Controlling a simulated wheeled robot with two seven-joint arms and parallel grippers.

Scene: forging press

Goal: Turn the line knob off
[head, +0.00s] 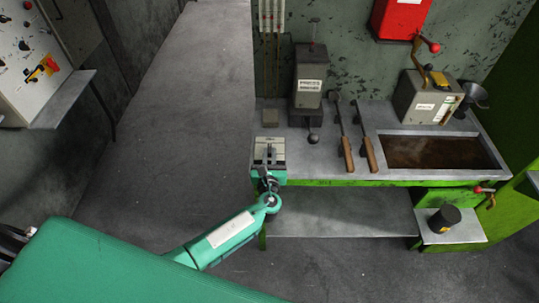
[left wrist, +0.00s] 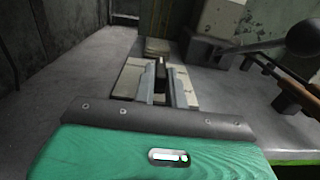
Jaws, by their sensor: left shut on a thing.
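The line knob (left wrist: 161,70) looks like a small dark upright piece on a pale plate (left wrist: 128,80) in the left wrist view. In the head view the pale plate (head: 257,143) sits at the bench's front left corner. My left gripper (head: 268,155) reaches over the plate from the front. In the left wrist view its two grey fingers (left wrist: 164,84) are shut on the knob, one on each side. The knob's lower part is hidden between the fingers, and I cannot read its marked position. My right gripper is not in view.
The bench (head: 315,155) carries a grey device (head: 309,80), two wooden-handled tools (head: 348,153), a dark liquid trough (head: 432,152) and a crank box (head: 425,100). A control panel (head: 25,60) stands at far left. The floor (head: 190,110) left of the bench is clear.

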